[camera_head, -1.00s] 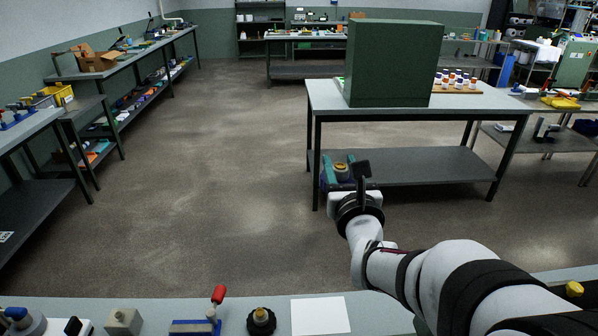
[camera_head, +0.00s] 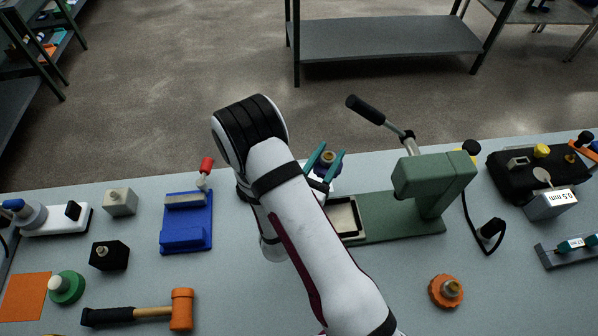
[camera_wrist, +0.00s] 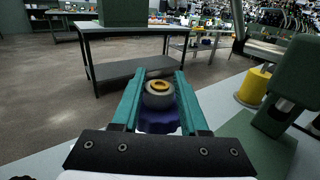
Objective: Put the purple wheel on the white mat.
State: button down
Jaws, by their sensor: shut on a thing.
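The purple wheel (camera_wrist: 160,121) has a grey collar and a yellow hub. In the wrist view it sits between the two teal fingers of my gripper (camera_wrist: 159,92), which is shut on it. In the head view the held wheel's brass-coloured hub (camera_head: 328,158) shows between the fingertips of my gripper (camera_head: 329,154), over the bench beside the green press. The wheel's lower part is mostly hidden there. I cannot clearly make out the white mat now; my arm covers that part of the bench. I cannot tell whether the wheel touches anything below.
The green press (camera_head: 420,190) with its raised black lever stands close to the right of my gripper. A blue fixture with a red knob (camera_head: 187,220) stands to the left. An orange wheel (camera_head: 446,291), a mallet (camera_head: 150,309) and an orange mat (camera_head: 25,297) lie nearer the front.

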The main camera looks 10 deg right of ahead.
jog(key=w+a+f, duration=0.1)
jog(key=a, duration=0.1)
jog(key=w+a+f, duration=0.1)
jog(key=a+f, duration=0.1)
jog(key=a, duration=0.1)
jog(key=w+a+f, duration=0.1)
jog(key=a+f, duration=0.1)
jog(key=shift+w+a, duration=0.2)
notch_tip(320, 180, down, 4)
jog(key=shift+a+f, duration=0.1)
jog(key=shift+c, duration=2.1)
grip_release()
jog(key=v, duration=1.2)
